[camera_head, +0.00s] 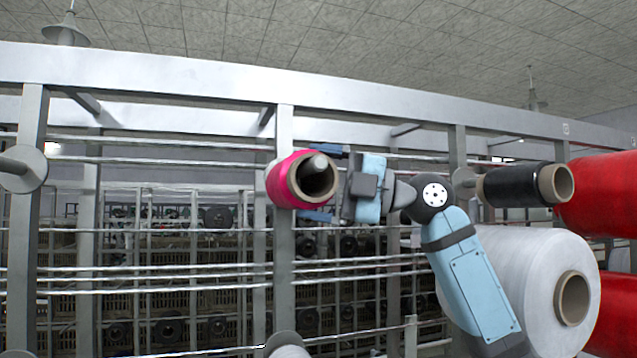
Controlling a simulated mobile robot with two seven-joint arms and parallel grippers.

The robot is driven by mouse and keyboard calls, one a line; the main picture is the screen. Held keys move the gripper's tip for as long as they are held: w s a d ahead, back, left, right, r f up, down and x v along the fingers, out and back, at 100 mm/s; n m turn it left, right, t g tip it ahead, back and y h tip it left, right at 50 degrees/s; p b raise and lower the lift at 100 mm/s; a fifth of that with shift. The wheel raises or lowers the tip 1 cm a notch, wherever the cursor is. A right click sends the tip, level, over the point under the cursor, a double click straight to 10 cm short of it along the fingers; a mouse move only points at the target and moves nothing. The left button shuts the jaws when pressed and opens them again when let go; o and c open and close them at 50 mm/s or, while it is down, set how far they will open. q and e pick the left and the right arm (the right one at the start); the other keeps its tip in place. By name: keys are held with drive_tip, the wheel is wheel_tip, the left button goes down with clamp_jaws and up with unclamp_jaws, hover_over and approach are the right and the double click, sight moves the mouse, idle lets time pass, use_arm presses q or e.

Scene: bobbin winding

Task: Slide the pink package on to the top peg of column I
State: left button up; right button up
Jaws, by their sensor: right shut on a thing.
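The pink package (281,184), a pink roll on a tan tube, is in the middle of the head view in front of a grey upright post (285,250). The rounded grey tip of a peg (318,162) shows in the tube's open end, so the package appears to be around this upper peg. How far it sits along the peg is hidden. My right gripper (317,181) comes in from the right and is shut on the pink package, one blue finger above and one below. My left gripper is not in view.
A bare peg with a round disc (27,168) is on the left post. To the right are a black package (515,187), a large white package (540,260) and red packages (605,195). Thin horizontal rails run behind. A beam (200,82) crosses above.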

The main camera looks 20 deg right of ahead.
idle(0.4)
drive_tip(key=o, duration=0.7)
drive_tip(key=shift+o, duration=0.2)
drive_tip(key=b+v, duration=0.2)
drive_tip(key=v, duration=0.5)
drive_tip(key=shift+d+b, duration=0.15)
drive_tip(key=shift+b, duration=0.2)
drive_tip(key=shift+s+f, duration=0.1)
drive_tip(key=shift+s, duration=0.05)
